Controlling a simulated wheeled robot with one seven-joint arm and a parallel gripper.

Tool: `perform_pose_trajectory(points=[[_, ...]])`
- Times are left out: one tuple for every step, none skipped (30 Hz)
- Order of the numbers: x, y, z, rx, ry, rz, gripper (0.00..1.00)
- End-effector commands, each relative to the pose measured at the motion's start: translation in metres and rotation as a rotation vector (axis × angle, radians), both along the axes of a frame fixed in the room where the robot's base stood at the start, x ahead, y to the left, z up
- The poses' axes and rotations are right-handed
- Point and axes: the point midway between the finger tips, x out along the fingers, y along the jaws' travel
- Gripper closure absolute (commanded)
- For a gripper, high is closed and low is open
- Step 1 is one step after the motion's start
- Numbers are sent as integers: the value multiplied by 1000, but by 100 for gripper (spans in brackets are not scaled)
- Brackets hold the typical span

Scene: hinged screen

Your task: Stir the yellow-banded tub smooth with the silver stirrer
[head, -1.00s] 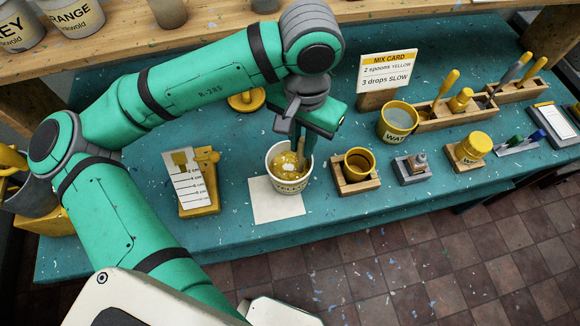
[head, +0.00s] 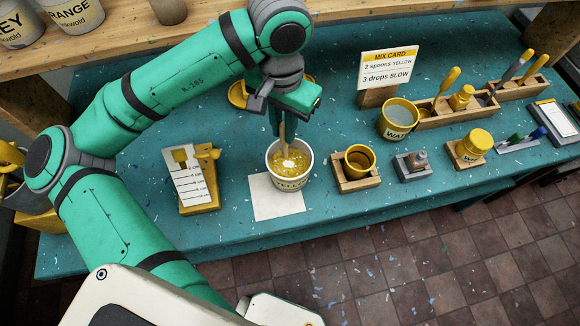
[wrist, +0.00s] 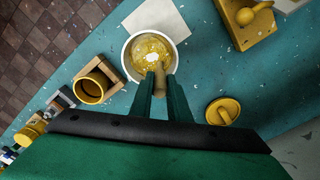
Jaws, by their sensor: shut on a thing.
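The white tub (head: 290,180) has yellow lettering on its side and stands at the edge of a white paper sheet. It holds yellow paint with a white patch and specks; it also shows in the wrist view (wrist: 128,52). My gripper (head: 282,128) is above the tub, shut on a tan, wood-coloured stick (head: 288,147). The stick's lower end is in the paint; it also shows between the fingers in the wrist view (wrist: 160,77). The held stick does not look silver. A grey-handled tool (head: 517,66) stands in the wooden rack at right.
A yellow cup in a wooden holder (head: 343,184) stands just right of the tub. A yellow stand with a scale card (head: 190,178) is left. The water cup (head: 399,121), mix card (head: 388,68) and tool racks (head: 455,119) are at right. A yellow lid (wrist: 222,111) lies behind.

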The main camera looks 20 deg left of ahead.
Motion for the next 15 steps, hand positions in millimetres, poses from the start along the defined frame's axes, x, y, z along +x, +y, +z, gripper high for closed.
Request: perform_pose_trajectory(points=[[-5, 2, -1, -1, 2, 1, 100], [-7, 3, -1, -2, 1, 1, 100], [-10, 5, -1, -2, 1, 0, 100], [-13, 6, -1, -2, 2, 0, 100], [-15, 7, -1, -2, 2, 0, 100], [-17, 8, -1, -2, 2, 0, 100], [-18, 8, -1, -2, 2, 0, 100], [-19, 8, -1, 0, 3, -1, 100], [-20, 8, -1, 0, 3, -1, 100], [-21, 7, -1, 0, 3, -1, 100], [-22, 7, -1, 0, 3, -2, 100], [-23, 5, -1, 0, 3, -2, 100], [-25, 4, -1, 0, 3, -2, 100], [-27, 2, -1, -1, 2, -3, 100], [-30, 0, -1, -1, 2, -3, 100]])
